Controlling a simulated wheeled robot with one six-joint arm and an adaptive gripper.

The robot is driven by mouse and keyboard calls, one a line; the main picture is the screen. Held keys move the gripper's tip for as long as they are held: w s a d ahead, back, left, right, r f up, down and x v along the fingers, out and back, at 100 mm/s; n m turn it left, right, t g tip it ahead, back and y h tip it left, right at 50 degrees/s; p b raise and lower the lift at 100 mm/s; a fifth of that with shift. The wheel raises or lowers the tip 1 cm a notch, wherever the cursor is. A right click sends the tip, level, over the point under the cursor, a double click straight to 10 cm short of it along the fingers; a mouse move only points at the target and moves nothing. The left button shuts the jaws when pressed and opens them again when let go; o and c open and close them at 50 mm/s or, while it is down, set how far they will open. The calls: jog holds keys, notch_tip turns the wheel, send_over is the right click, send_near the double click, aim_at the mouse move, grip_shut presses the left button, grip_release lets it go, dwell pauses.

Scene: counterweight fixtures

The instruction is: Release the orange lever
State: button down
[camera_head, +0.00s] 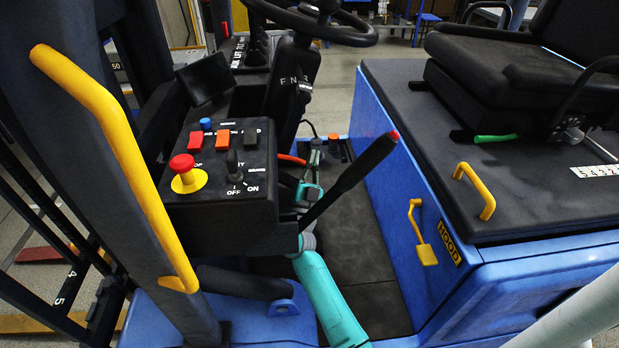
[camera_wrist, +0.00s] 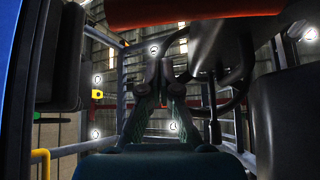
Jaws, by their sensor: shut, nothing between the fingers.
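The orange lever (camera_head: 291,158) shows in the head view as a short orange-red piece at the right side of the black control box, just left of my gripper. In the wrist view an orange bar (camera_wrist: 190,11) crosses the top edge, above and apart from my fingers; it looks like the same lever. My gripper (camera_head: 315,150) is in the footwell between the control box and the long black lever, fingers pointing up. In the wrist view my gripper (camera_wrist: 165,68) has its fingertips together with nothing between them. The lever's base is hidden, and I cannot tell its exact position.
A long black lever (camera_head: 350,178) with a red tip slants close to the right of my gripper. The control box (camera_head: 215,213) stands at left, with a red stop button (camera_head: 182,163) and a switch. The steering wheel (camera_head: 318,22) is above. The blue hood side (camera_head: 385,150) bounds the right.

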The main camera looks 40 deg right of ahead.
jog(key=shift+w+a+f, duration=0.1)
jog(key=shift+w+f, duration=0.2)
jog(key=shift+f, duration=0.3)
jog(key=shift+w+a+f, duration=0.1)
jog(key=shift+w+f, duration=0.25)
jog(key=shift+f, duration=0.25)
jog(key=shift+w+a+f, duration=0.1)
jog(key=shift+w+f, duration=0.2)
jog(key=shift+f, duration=0.3)
jog(key=w+a+f+m+g, duration=0.3)
jog(key=f+m+g, duration=0.3)
jog(key=m, duration=0.5)
jog(key=shift+a+g, duration=0.75)
jog(key=shift+g, duration=0.15)
jog(key=shift+w+a+f, duration=0.1)
jog(key=shift+a+f, duration=0.05)
jog(key=shift+f, duration=0.05)
